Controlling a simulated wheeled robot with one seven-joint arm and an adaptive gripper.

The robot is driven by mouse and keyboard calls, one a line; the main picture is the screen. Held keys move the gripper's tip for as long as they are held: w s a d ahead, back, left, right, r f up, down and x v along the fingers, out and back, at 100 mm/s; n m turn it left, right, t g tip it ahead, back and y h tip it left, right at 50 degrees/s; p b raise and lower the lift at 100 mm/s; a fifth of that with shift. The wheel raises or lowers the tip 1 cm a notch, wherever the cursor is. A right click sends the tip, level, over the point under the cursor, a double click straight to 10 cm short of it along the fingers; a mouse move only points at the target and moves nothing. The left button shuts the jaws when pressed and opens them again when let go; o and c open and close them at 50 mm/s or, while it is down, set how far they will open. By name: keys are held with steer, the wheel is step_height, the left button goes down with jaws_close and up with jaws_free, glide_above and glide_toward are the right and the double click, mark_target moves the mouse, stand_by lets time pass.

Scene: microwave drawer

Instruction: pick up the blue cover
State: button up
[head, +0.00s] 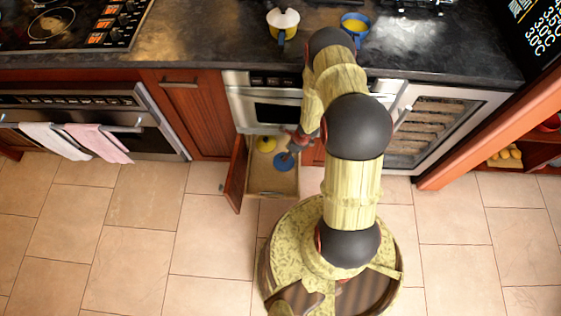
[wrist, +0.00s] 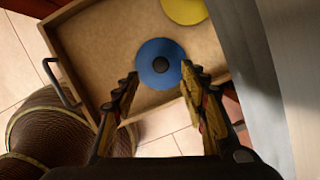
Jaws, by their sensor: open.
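The blue cover (wrist: 151,76) is a flat round disc with a dark knob (wrist: 160,65) at its centre. It lies in the open wooden drawer (wrist: 105,70), and in the head view the blue cover (head: 281,167) shows in the drawer below the microwave. My gripper (wrist: 160,76) is open, with its fingertips apart on either side of the cover's middle in the wrist view. In the head view my gripper (head: 296,142) is small and partly hidden by my arm. I cannot tell whether the fingers touch the cover.
A yellow round lid (wrist: 184,10) lies farther back in the drawer; it also shows in the head view (head: 265,144). A drawer handle (wrist: 61,84) sticks out from the drawer's front. The grey appliance face (wrist: 243,70) stands close on the right in the wrist view.

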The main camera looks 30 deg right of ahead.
steer(key=b+x, duration=0.4)
steer(key=x, duration=0.4)
steer(key=shift+s+d, duration=0.15)
steer(key=shift+r, duration=0.1)
steer(key=shift+c, duration=1.3)
steer(key=c, duration=0.7)
steer(key=shift+s, duration=0.1)
steer(key=shift+c, duration=0.4)
